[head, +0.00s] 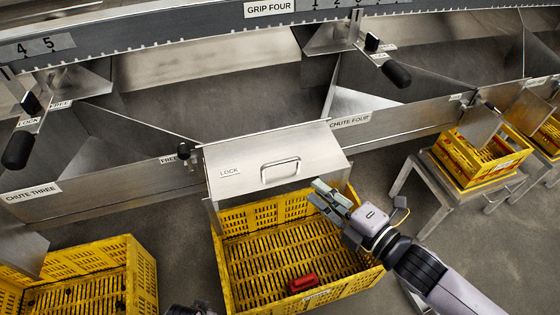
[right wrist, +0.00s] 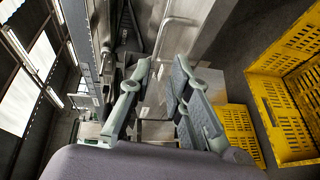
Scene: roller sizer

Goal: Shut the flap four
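Flap four (head: 240,163) is a bare metal plate marked LOCK at the front of chute four. It slopes outward above the back of a yellow crate, and its exact angle is hard to tell. A bar handle (head: 280,170) is fixed to its face. My right gripper (head: 322,192) is just below and right of the handle, apart from it, close to the flap's lower edge. In the right wrist view its two fingers (right wrist: 158,88) are spread with nothing between them. A small dark part of my left gripper (head: 190,310) shows at the bottom edge; its fingers are unclear.
A black latch knob (head: 184,151) sits by a FREE label left of the flap. The yellow crate (head: 232,262) below holds a red object (head: 302,284). Another crate (head: 143,270) stands at left. A metal stand (head: 455,195) with a crate is at right.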

